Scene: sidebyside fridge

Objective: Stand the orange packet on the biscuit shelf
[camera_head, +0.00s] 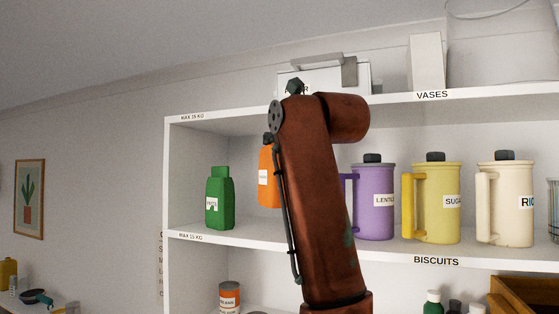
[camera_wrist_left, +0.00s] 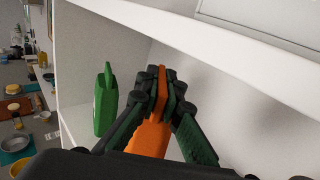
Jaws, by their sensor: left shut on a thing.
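The orange packet (camera_head: 267,178) with a white label stands roughly upright above the biscuit shelf (camera_head: 330,249), partly hidden by my left arm. Its lower end shows higher in the picture than the green packet's foot. I cannot tell whether it touches the board. My left gripper is shut on the upper end of the orange packet; in the left wrist view its fingers (camera_wrist_left: 162,92) close around the packet (camera_wrist_left: 149,138). In the head view my arm hides most of this gripper. My right gripper is in neither view.
A green packet (camera_head: 219,200) stands to the left of the orange one, also in the left wrist view (camera_wrist_left: 104,101). A purple jug (camera_head: 375,205), a yellow jug (camera_head: 436,208) and a cream jug (camera_head: 510,205) stand to the right. The vase board (camera_head: 390,102) runs above.

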